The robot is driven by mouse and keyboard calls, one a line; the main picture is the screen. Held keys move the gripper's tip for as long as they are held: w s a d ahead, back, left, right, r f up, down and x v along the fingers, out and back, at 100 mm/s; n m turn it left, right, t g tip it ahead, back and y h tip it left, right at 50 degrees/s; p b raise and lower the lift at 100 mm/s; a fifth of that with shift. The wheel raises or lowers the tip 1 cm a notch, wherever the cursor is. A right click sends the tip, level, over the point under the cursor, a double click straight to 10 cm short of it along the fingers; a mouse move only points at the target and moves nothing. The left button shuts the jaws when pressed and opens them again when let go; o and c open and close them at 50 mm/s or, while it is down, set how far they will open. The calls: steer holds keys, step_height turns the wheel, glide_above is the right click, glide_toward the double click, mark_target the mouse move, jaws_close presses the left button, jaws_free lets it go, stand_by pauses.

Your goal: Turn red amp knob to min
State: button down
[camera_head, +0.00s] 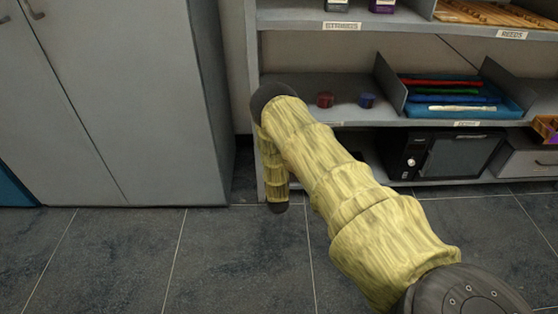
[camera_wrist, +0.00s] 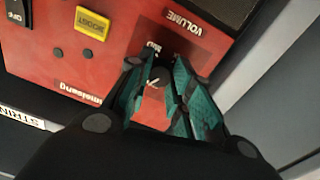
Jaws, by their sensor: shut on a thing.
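The red amp (camera_wrist: 38,58) fills the upper left of the wrist view, upside down, with a "VOLUME" label by its knob. The dark knob (camera_wrist: 160,75) shows a small white mark and sits between my fingertips. My gripper (camera_wrist: 155,70), with teal-green finger pads, is shut around the knob at the amp's face. The fingers hide part of the knob and its scale, so its exact setting cannot be told. In the head view my arm blocks the gripper, and I cannot make out the red amp there.
The amp also has a yellow boost button (camera_wrist: 92,23) and a black on/off switch (camera_wrist: 15,10). In the head view, a shelf unit (camera_head: 290,17) holds a blue tray (camera_head: 513,107) and a black amp-like box (camera_head: 398,160). A grey cabinet (camera_head: 100,100) stands left; the floor is clear.

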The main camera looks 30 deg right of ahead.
steer(key=n, duration=0.5)
steer(key=shift+n, duration=0.4)
steer(key=shift+w, duration=0.1)
stand_by(0.3)
steer(key=c, duration=1.2)
jaws_free()
steer(key=shift+c, duration=0.2)
steer(key=shift+a, duration=0.1)
steer(key=v, duration=1.2)
steer(key=shift+f, duration=0.2)
